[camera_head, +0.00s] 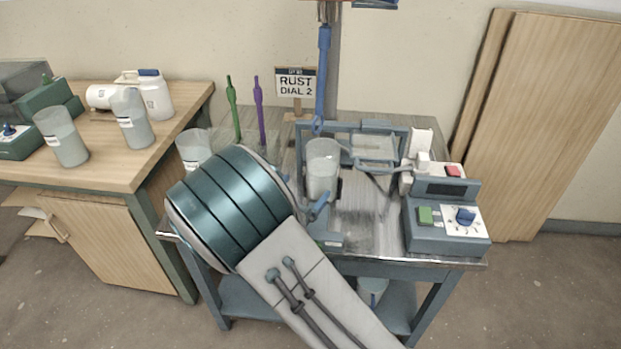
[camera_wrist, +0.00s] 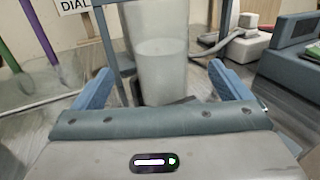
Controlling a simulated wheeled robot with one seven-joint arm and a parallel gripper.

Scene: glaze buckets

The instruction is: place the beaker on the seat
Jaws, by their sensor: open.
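The beaker (camera_head: 322,172) is clear, upright and partly filled with pale liquid. It stands at the blue-grey frame (camera_head: 303,140) on the metal-topped bench. In the wrist view the beaker (camera_wrist: 160,45) is straight ahead, with a dark piece (camera_wrist: 178,101) at its foot. I cannot tell whether that piece is the seat, or whether the beaker rests fully on it. My gripper (camera_wrist: 160,68) is open. Its blue fingers spread to the left and right of the beaker's lower part, with gaps on both sides. My arm hides part of the bench in the head view.
A control box (camera_head: 445,230) with a green button and blue dial stands at the right of the bench. A sign (camera_head: 296,82) reads "RUST DIAL 2". Green (camera_head: 233,110) and purple (camera_head: 259,110) sticks stand behind my arm. More beakers (camera_head: 62,137) stand on the left wooden table.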

